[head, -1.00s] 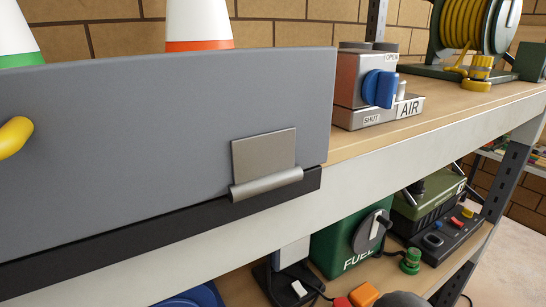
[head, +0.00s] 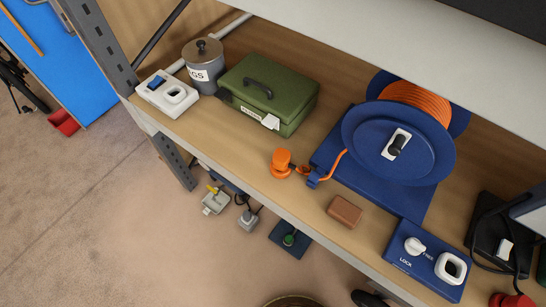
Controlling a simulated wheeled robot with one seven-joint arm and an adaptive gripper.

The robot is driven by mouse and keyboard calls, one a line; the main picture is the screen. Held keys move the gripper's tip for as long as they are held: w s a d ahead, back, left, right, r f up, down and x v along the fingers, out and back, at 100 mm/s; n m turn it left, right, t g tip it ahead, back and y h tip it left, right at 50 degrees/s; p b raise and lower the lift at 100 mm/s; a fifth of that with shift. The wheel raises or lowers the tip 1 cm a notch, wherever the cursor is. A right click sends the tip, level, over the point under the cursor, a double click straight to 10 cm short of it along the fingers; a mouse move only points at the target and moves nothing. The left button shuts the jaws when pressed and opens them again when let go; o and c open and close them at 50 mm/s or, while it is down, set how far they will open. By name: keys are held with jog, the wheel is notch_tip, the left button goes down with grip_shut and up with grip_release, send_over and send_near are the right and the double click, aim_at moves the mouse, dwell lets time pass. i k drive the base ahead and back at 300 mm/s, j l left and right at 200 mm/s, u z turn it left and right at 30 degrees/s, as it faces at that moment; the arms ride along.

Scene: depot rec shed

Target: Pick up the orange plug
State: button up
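The orange plug (head: 282,163) rests on the wooden shelf near its front edge, in the middle of the head view. A short orange cord (head: 334,168) runs from it past a small blue bracket to the blue cable reel (head: 430,155) on its right. Orange cable is wound on the reel, which has a black knob on a white plate. My gripper is not in view.
A green metal box (head: 268,90) stands behind and left of the plug, with a grey canister (head: 203,66) and white switch box beyond. A brown block (head: 344,212) and blue lock panel (head: 428,260) lie right. An upper shelf (head: 400,60) overhangs. Cabled boxes sit below.

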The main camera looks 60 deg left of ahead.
aim_at(281, 158)
jog(key=u, duration=2.4)
jog(key=i+j, duration=0.15)
jog(key=j, duration=0.15)
jog(key=i+j, duration=0.1)
jog(key=j, duration=0.15)
jog(key=i+j+z, duration=0.15)
jog(key=j+z, duration=0.15)
jog(key=j, duration=0.15)
jog(key=i+j+z, duration=0.15)
jog(key=j+z, duration=0.15)
jog(key=j, duration=0.15)
jog(key=j+z, duration=0.3)
jog(key=j, duration=0.2)
jog(key=z, duration=0.6)
